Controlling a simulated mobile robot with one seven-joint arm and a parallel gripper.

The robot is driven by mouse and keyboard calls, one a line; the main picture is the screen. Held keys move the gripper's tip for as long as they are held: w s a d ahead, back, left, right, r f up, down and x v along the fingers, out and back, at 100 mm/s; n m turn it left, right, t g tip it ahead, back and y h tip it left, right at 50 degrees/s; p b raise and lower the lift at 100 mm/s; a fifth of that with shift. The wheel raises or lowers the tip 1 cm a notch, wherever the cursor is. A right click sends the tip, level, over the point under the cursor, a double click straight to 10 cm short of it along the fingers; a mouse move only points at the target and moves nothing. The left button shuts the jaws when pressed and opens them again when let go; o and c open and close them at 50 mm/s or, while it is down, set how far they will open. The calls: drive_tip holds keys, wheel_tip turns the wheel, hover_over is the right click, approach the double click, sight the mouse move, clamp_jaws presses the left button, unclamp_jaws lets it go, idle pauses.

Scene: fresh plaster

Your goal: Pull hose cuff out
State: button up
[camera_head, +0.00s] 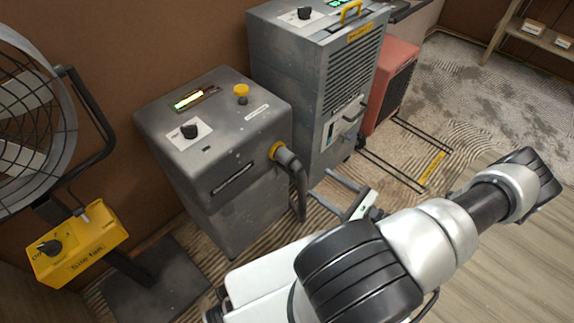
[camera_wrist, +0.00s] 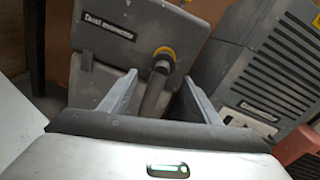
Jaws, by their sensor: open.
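The hose cuff (camera_head: 287,157) is a dark grey sleeve seated in a yellow collar (camera_head: 275,150) on the side of a grey machine (camera_head: 208,212). A grey hose (camera_head: 300,192) bends down from it. My gripper (camera_head: 319,182) is open and empty, to the right of the hose and apart from it, its fingers pointing toward the machine. In the wrist view, my gripper (camera_wrist: 160,77) has the cuff (camera_wrist: 161,65) and hose (camera_wrist: 152,98) ahead, between the two fingers in the picture. The hose's lower end is hidden behind my gripper there.
A tall grey dehumidifier (camera_head: 312,85) stands close behind on the right, with a red heater (camera_head: 392,85) beyond it. A fan (camera_head: 35,130) and a yellow control box (camera_head: 78,245) are at left. Open floor (camera_head: 485,245) lies at right.

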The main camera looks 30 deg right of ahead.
sight(294, 163)
drive_tip(key=shift+m+t+h, duration=0.4)
drive_tip(key=shift+m+h, duration=0.1)
drive_tip(key=shift+m, duration=0.1)
drive_tip(key=b+x, duration=0.1)
drive_tip(key=x, duration=0.4)
drive_tip(key=f+b+x, duration=0.1)
drive_tip(key=x, duration=1.1)
drive_tip(key=shift+d+f+b, duration=0.1)
drive_tip(key=shift+f+b, duration=0.1)
drive_tip(key=shift+b, duration=0.2)
drive_tip(key=shift+c, duration=0.3)
drive_tip(key=c, duration=1.3)
drive_tip(key=p+v, duration=0.1)
drive_tip(key=v, duration=0.3)
drive_tip(key=shift+w+d+r, duration=0.1)
drive_tip(key=shift+s, duration=0.25)
drive_tip(key=o, duration=1.4)
drive_tip(key=shift+c, duration=0.2)
